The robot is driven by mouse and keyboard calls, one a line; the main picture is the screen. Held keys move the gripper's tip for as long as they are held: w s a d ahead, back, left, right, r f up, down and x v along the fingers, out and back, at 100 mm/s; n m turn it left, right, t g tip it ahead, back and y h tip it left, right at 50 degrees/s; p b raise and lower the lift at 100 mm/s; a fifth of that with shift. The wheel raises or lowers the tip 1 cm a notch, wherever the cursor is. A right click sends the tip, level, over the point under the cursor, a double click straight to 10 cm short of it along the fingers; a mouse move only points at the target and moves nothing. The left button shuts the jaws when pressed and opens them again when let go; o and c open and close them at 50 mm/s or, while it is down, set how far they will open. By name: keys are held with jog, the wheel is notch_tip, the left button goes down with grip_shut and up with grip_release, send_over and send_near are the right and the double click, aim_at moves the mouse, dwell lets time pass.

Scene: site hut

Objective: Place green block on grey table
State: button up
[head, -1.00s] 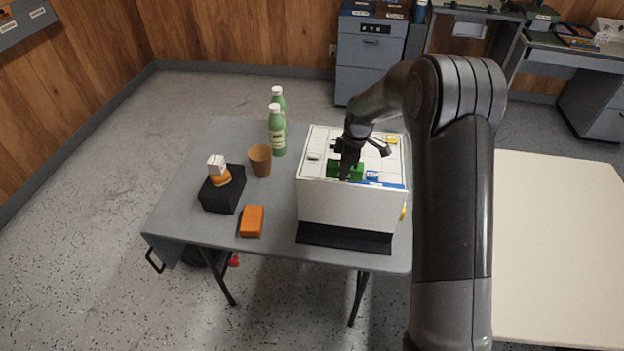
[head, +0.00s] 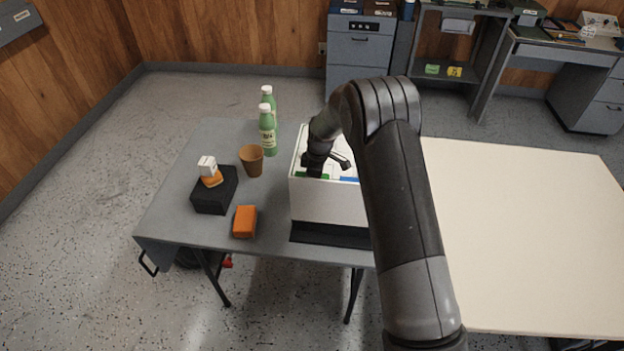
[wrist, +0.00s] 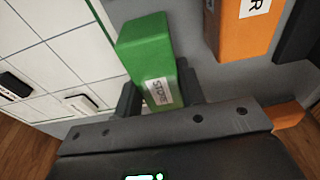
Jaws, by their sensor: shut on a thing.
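The green block (wrist: 148,50), with a white label, is between the fingers of my gripper (wrist: 158,95) in the wrist view. My gripper is shut on it. The grey table (head: 200,142) stands below, with bare top left of the box. A strip of it (wrist: 205,65) also shows beside the block in the wrist view.
The white box (head: 325,208) stands on the table under my gripper. To its left are an orange block (head: 245,221), a black box (head: 214,195) with small items on top, a brown cup (head: 251,160) and two green bottles (head: 268,132). A cream table (head: 520,240) is at right.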

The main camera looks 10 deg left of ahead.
jog(key=shift+f, duration=0.15)
jog(key=o, duration=1.1)
jog(key=shift+c, duration=0.2)
notch_tip(320, 180, up, 12)
jog(key=d, duration=0.1)
jog(key=shift+d, duration=0.4)
